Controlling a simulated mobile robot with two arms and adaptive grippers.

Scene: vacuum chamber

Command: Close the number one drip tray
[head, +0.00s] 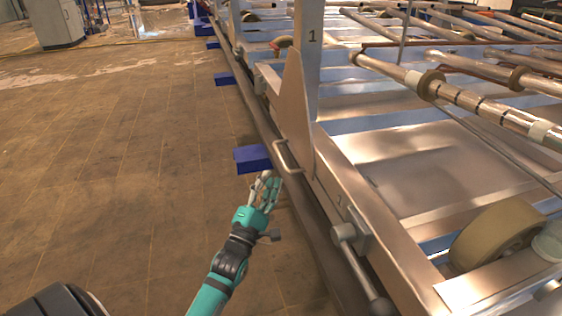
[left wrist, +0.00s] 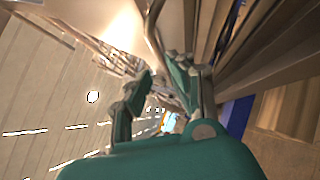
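A metal post (head: 308,60) bears the number 1 and rises from the near side of the long metal frame. A bare metal handle (head: 286,157) sits low on that side, below the post. The broad, shiny metal surface (head: 410,165) inside the frame may be the drip tray; I cannot tell its exact edges. My left gripper (head: 266,186) is just below and left of the handle, near a blue block. In the left wrist view, its two fingers (left wrist: 165,70) stand apart with nothing clearly between them. Whether it touches the handle is unclear. My right gripper is out of view.
Blue blocks (head: 253,158) stick out along the frame's lower left edge. Rollers and a tan wheel (head: 497,232) fill the right. The brown tiled floor (head: 110,170) on the left is open.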

